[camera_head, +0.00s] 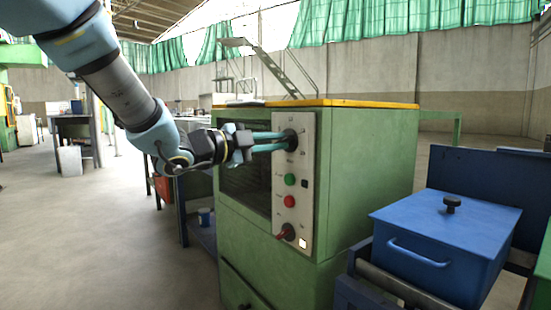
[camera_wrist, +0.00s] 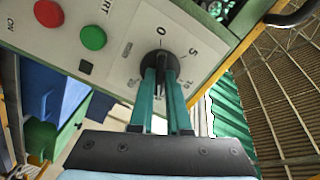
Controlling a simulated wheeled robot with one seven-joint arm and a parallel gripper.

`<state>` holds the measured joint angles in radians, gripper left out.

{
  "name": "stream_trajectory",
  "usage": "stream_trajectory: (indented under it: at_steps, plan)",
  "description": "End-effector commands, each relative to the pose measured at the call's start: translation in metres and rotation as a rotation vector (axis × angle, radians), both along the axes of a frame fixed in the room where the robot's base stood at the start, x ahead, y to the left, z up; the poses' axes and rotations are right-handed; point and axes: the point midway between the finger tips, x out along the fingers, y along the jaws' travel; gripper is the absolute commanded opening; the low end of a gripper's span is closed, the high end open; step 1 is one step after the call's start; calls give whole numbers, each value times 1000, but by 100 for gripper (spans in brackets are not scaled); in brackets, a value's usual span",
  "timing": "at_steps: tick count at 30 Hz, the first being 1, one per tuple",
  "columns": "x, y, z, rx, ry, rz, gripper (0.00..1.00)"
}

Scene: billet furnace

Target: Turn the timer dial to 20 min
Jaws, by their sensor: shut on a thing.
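The timer dial (camera_head: 292,139) is a round black knob at the top of the light control panel (camera_head: 306,165) on the green furnace (camera_head: 371,150). My gripper (camera_head: 284,141) reaches it from the left, its two teal fingers shut on the knob. In the wrist view the dial (camera_wrist: 158,56) sits between the fingertips of my gripper (camera_wrist: 160,72). The marks 0 and 5 show beside it; other marks are partly hidden by the fingers or too small to read. Which mark the dial points to cannot be told.
Below the dial are a green button (camera_head: 290,180), a red button (camera_head: 290,201) and a red-handled switch (camera_head: 286,232). A blue lidded box (camera_head: 445,232) stands at the right. A workbench (camera_head: 75,128) stands at the back left. The floor at the left is open.

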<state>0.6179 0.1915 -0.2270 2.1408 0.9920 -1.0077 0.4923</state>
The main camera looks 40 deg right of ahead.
Motion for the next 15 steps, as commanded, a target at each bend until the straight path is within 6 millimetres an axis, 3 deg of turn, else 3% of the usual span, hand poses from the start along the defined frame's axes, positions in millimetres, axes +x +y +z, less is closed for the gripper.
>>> stream_trajectory:
  at_steps: [1, 15]
  plan:
    - [0, 0, -8, -1, -45, 1, 0]
    - [0, 0, -8, -26, -490, 1, 0]
